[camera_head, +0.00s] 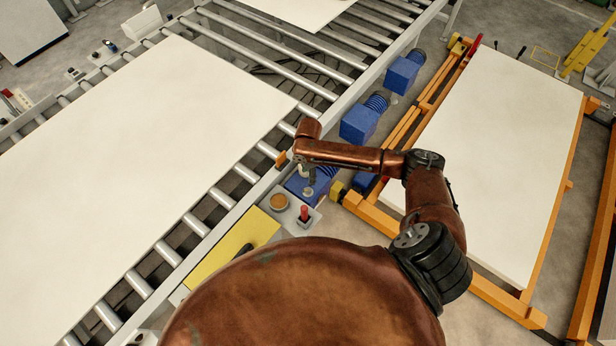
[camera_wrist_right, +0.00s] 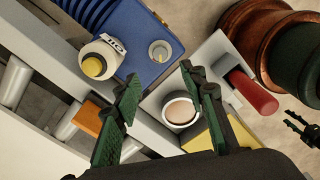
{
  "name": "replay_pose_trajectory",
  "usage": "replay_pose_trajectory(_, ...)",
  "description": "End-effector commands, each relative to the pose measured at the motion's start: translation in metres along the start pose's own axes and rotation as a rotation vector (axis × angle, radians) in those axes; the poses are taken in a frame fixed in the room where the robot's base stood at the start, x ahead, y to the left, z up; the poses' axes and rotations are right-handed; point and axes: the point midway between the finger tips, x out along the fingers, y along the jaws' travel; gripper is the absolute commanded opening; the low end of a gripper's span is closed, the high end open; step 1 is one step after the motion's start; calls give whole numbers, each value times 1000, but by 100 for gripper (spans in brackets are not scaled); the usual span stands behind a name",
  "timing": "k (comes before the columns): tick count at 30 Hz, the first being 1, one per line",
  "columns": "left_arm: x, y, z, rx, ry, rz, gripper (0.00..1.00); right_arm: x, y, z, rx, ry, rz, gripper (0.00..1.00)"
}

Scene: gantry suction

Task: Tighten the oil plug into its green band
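The blue gearbox (camera_wrist_right: 150,40) has a round pale plug or dial (camera_wrist_right: 160,50) with a small pointer mark on its top.
A round orange button (camera_head: 279,202) and a red-tipped lever (camera_head: 304,213) stand on a grey panel close by. The roller conveyor (camera_head: 197,224) and an orange rack (camera_head: 510,301) flank the gearbox.

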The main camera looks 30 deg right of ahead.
Motion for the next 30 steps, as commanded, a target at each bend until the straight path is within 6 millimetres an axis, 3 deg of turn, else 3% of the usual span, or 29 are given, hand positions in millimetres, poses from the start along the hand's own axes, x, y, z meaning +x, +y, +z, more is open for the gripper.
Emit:
replay_pose_trajectory(8,1,0,0,0,0,0,40,3,-1,0,18,8,4,39)
replay_pose_trajectory(11,7,1,1,0,0,0,40,19,-8,4,128,56,28,39)
replay_pose_trajectory(15,20,1,2,0,-1,1,40,44,-19,13,410,185,90,39)
replay_pose_trajectory(21,30,3,4,0,-2,2,40,52,-24,22,714,341,145,39)
replay_pose_trajectory(26,30,3,4,0,-2,3,40,56,-21,22,780,378,154,39)
replay_pose_trajectory(30,30,3,4,0,-2,2,40,74,-16,16,779,376,153,39)
